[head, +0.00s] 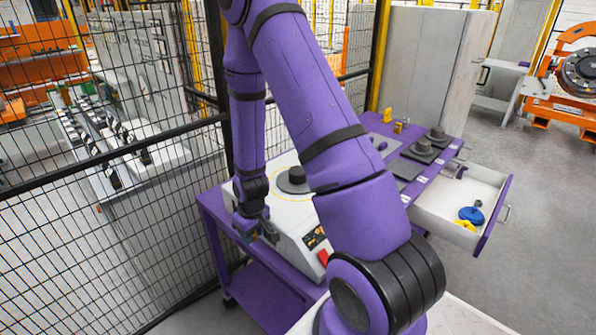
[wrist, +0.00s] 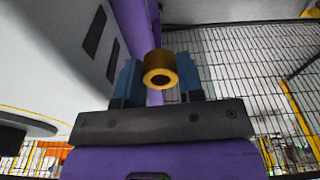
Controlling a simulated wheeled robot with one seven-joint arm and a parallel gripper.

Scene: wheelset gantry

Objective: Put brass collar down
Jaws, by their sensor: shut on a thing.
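The brass collar (wrist: 160,74) is a short, gold-coloured ring. In the wrist view it sits between the two blue fingertips of my gripper (wrist: 160,82), with its round hole facing the camera. My gripper is shut on it. In the head view my gripper (head: 266,232) hangs low at the near left side of the white machine (head: 292,228), by the edge of the purple bench (head: 214,212). The collar is too small to make out there. I cannot tell whether it touches any surface.
The machine has a dark round disc (head: 292,181) on top and a red button (head: 323,257). A mesh fence (head: 110,160) stands close on the left. An open drawer (head: 440,212) holds a blue part (head: 471,214). Dark pads and a yellow block (head: 387,115) sit on the bench's far end.

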